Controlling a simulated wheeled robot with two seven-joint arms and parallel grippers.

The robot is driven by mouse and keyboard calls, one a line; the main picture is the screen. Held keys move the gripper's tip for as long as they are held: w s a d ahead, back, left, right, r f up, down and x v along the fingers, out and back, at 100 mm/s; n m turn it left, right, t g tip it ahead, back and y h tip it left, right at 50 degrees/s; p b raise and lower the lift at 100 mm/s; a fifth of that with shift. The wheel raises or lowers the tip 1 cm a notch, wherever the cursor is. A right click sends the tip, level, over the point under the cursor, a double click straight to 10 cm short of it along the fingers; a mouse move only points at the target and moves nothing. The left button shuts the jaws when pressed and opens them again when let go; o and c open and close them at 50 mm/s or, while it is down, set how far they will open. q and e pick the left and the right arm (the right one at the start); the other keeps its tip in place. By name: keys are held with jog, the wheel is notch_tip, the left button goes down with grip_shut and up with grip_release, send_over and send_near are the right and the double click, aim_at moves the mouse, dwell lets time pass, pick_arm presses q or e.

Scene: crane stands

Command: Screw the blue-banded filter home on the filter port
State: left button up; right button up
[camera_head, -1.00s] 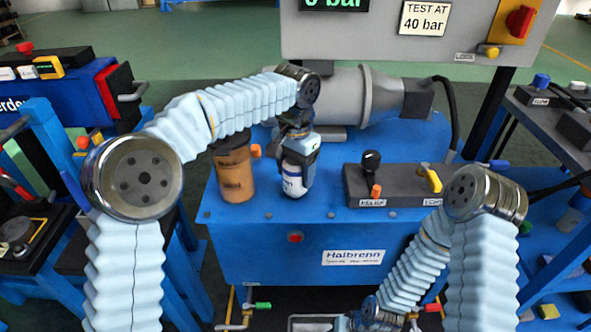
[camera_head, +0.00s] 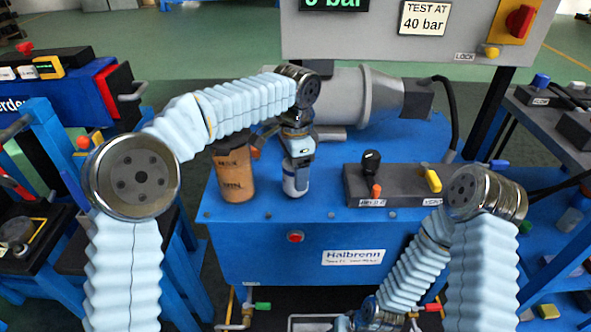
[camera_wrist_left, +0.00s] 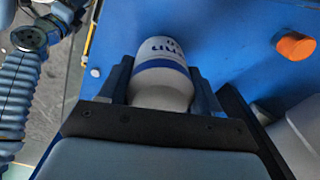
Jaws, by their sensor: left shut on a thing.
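The blue-banded filter (camera_head: 296,180) is a white canister with a blue band and blue lettering. It is upright at the front of the blue bench top in the head view. My left gripper (camera_head: 299,158) is shut around its upper part from above. In the left wrist view the filter (camera_wrist_left: 161,72) sits between the two fingers of the left gripper (camera_wrist_left: 160,92). The filter port cannot be made out, and the filter's seating is hidden. My right arm reaches down at the lower right, and its gripper is out of view.
An orange-brown canister (camera_head: 234,176) stands close left of the filter. A dark valve block (camera_head: 400,188) with levers is to the right, and a grey motor (camera_head: 345,98) is behind. Bare blue bench top lies between filter and block.

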pick_arm(q)
jog(key=m, duration=0.5)
jog(key=o, duration=1.3)
jog(key=shift+c, duration=0.8)
